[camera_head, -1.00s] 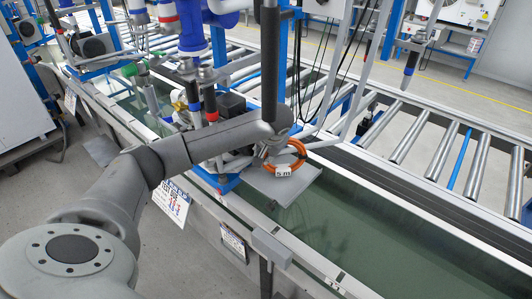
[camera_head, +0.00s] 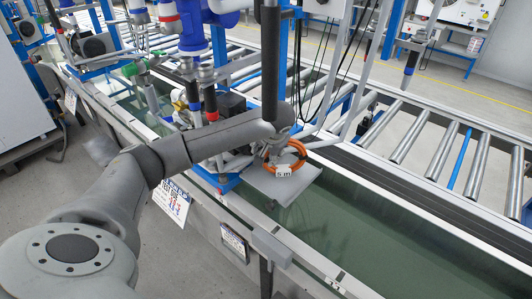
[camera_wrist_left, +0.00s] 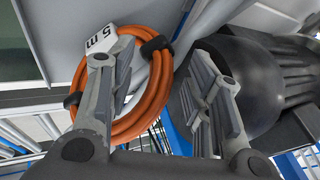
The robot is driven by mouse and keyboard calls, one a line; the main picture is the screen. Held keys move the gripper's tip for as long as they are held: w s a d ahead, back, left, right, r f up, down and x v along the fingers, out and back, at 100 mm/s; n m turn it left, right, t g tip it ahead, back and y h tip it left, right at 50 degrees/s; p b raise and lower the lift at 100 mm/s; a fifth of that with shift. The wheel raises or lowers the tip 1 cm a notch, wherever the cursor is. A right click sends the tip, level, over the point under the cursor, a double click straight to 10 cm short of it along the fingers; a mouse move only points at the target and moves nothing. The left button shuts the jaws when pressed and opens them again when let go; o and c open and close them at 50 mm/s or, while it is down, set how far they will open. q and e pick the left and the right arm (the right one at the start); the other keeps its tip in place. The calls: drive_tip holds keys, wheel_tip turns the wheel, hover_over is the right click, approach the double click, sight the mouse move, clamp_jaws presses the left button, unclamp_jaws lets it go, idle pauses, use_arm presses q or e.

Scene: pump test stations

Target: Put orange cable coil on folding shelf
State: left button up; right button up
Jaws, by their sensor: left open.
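The orange cable coil (camera_head: 299,151) with a white "5 m" tag is at the grey folding shelf (camera_head: 262,180), over its back part. I cannot tell whether its full weight rests on the shelf. My left gripper (camera_head: 272,151) is at the coil's left side, partly hidden by my wrist. In the left wrist view the coil (camera_wrist_left: 77,108) shows with black ties. My left gripper (camera_wrist_left: 152,68) is open there, one finger in front of the coil and the other to its right, with the coil's right side between them. My right gripper is not in view.
A green-tinted water tank (camera_head: 350,225) lies in front of and right of the shelf. A roller conveyor (camera_head: 405,140) runs behind it. Blue pipework (camera_head: 192,30) and hanging black cables (camera_head: 305,85) stand close by the arm.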

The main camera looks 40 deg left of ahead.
use_arm(q)
drive_tip(key=v, duration=0.6)
drive_tip(key=shift+r, duration=0.2)
